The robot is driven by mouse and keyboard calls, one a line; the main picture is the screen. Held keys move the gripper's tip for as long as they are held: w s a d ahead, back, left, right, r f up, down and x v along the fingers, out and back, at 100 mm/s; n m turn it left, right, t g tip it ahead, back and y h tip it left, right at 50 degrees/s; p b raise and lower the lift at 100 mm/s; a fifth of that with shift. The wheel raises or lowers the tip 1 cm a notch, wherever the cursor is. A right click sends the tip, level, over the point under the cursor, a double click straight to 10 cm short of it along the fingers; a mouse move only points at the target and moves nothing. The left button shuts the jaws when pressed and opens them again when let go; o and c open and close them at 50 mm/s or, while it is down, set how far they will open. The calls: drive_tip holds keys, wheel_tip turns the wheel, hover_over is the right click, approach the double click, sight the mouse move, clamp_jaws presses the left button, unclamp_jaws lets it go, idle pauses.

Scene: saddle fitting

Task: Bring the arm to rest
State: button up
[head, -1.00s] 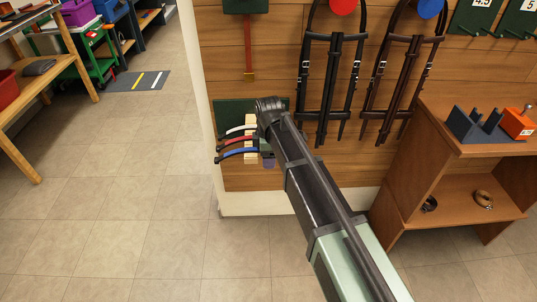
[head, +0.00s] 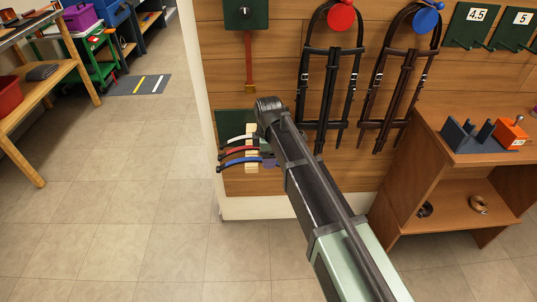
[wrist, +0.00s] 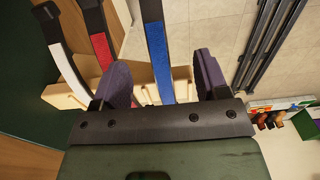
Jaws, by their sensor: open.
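My gripper (wrist: 163,82) is open, with its two dark purple fingers apart in the wrist view. The blue-faced strap (wrist: 159,52) shows in the gap between them, not gripped; I cannot tell how far beyond the fingertips it is. The red-faced strap (wrist: 102,48) and the white-faced strap (wrist: 68,66) are left of it, all three at a pale wooden holder (wrist: 65,98). In the head view my arm reaches to the wall beside these straps, and mostly hides the gripper; a bit of purple finger shows beside the blue strap (head: 238,162).
Bridles hang under a red disc (head: 341,16) and a blue disc (head: 428,16) on the wooden wall right of my arm. A wooden shelf unit (head: 440,125) stands at the right. A workbench (head: 62,62) is at the far left. The tiled floor between is clear.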

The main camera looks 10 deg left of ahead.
drive_tip(key=shift+r+p, duration=1.65)
drive_tip(key=shift+r, duration=0.3)
drive_tip(key=shift+f, duration=0.1)
drive_tip(key=shift+m, duration=0.9)
drive_tip(key=s+d+m, duration=0.6)
drive_tip(key=d, duration=0.4)
drive_tip(key=s+d+m, duration=0.5)
drive_tip(key=d+m, duration=0.2)
drive_tip(key=d, duration=0.4)
drive_tip(key=s+d+m, duration=0.6)
drive_tip(key=d, duration=0.4)
wheel_tip(320, 180, up, 15)
drive_tip(key=w+p, duration=0.1)
drive_tip(key=p, duration=1.3)
drive_tip(key=shift+d+p, duration=0.3)
drive_tip(key=shift+d, duration=0.1)
